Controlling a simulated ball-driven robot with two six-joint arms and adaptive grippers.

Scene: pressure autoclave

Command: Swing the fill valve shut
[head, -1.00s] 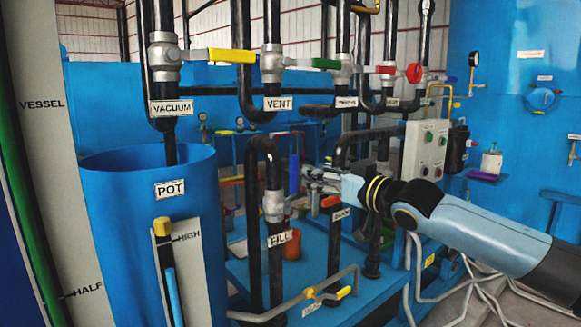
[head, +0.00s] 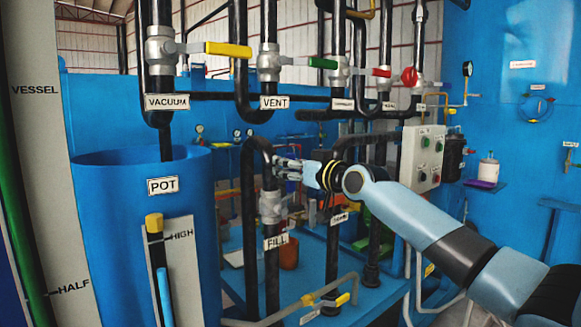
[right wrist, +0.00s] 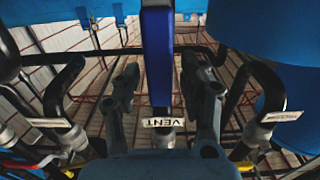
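The fill valve (head: 270,207) is a grey valve body on a black pipe, with the FILL label (head: 275,242) below it. Its blue handle (right wrist: 157,55) runs between the fingers of my right gripper in the right wrist view, with a gap on each side. In the head view my right gripper (head: 280,168) is at the upper part of the fill valve, where it hides most of the handle. The right gripper (right wrist: 162,95) is open around the handle and does not appear to press on it. My left gripper is not in view.
The vacuum valve (head: 162,50) with a yellow handle and the vent valve (head: 268,62) with a green handle are above. The blue pot (head: 100,210) stands left. A drain pipe (head: 333,235) stands close to the right. A grey control box (head: 423,158) is behind my arm.

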